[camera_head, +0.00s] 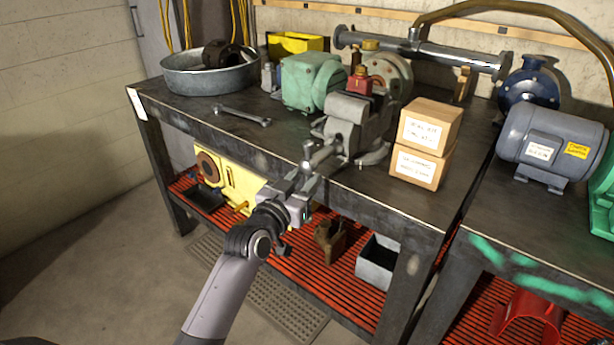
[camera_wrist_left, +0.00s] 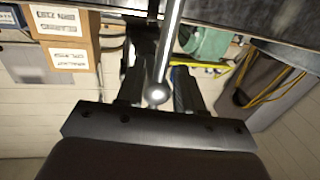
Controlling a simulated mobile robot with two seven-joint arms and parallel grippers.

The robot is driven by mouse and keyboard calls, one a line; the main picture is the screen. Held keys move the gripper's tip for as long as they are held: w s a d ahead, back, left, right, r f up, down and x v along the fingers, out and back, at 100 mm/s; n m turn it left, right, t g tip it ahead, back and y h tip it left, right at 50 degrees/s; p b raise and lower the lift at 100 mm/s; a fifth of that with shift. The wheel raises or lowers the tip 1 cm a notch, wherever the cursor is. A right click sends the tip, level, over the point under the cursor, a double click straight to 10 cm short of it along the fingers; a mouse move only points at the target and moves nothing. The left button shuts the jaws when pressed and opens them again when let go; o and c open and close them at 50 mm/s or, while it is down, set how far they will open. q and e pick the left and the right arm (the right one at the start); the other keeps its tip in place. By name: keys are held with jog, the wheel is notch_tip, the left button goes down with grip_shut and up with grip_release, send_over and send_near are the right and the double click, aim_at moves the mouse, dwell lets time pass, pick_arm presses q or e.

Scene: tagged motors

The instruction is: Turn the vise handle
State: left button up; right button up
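The grey vise (camera_head: 346,122) is mounted at the front edge of the dark workbench. Its handle shows in the left wrist view as a shiny metal rod (camera_wrist_left: 171,45) with a round ball at its lower end. My left gripper (camera_head: 303,178) is just in front of and below the vise, at the bench edge. In the left wrist view, the dark fingers of that gripper (camera_wrist_left: 158,82) stand on either side of the ball end, apart, with gaps visible beside the rod. Contact with the handle cannot be made out. My right gripper is not in view.
Two cardboard boxes (camera_head: 421,165) are stacked right of the vise. A wrench (camera_head: 242,115), a round metal pan (camera_head: 190,82) and a green motor (camera_head: 302,82) stand left and behind. A blue-grey motor (camera_head: 545,140) is on the right bench. A red slatted shelf (camera_head: 300,272) lies below.

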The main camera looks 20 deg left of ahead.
pick_arm(q)
jog(key=shift+w+d, duration=0.15)
jog(key=shift+w, duration=0.85)
jog(key=shift+c, duration=0.4)
grip_shut()
